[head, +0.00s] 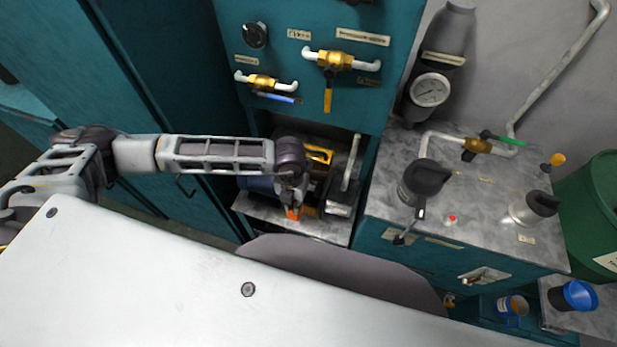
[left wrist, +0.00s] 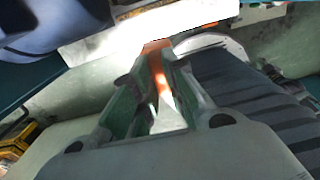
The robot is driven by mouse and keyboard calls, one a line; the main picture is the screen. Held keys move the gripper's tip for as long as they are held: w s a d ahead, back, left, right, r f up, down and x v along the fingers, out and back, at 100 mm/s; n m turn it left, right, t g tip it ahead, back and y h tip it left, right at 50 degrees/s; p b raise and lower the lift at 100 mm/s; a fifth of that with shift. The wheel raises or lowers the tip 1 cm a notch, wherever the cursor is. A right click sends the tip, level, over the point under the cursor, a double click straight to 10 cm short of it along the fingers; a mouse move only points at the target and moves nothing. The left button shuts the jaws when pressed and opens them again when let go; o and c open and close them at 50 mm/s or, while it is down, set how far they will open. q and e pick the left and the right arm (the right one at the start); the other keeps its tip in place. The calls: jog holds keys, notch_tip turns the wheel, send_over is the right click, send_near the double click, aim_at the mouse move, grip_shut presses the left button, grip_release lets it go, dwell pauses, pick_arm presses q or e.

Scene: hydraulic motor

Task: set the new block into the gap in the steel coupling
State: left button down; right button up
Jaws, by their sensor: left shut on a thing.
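My left gripper (head: 294,207) reaches into the open bay under the teal panel. It is shut on an orange block, the new block (head: 293,213), near the front of the machinery. In the left wrist view, the left gripper's green fingers (left wrist: 155,90) close around the orange block (left wrist: 157,62), whose far end shows beyond the fingertips. The steel coupling is mostly hidden behind my gripper, and I cannot make out its gap. I cannot tell whether the block touches it. My right gripper is not in view.
A blue motor body (head: 260,185) lies left of the gripper, with a yellow part (head: 319,155) behind. A grey shelf (head: 300,226) lies beneath. A dark ribbed body (left wrist: 245,100) is close by in the left wrist view. The steel-topped cabinet (head: 470,185) stands right.

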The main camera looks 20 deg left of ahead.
pick_arm(q)
jog(key=w+f+p, duration=0.2)
jog(key=w+f, duration=0.1)
jog(key=w, duration=1)
jog(key=shift+w+d, duration=0.25)
jog(key=shift+f, duration=0.1)
notch_tip(320, 180, down, 3)
jog(key=shift+p, duration=0.45)
jog(key=shift+w+f, duration=0.2)
jog(key=shift+f, duration=0.2)
jog(key=shift+f, duration=0.15)
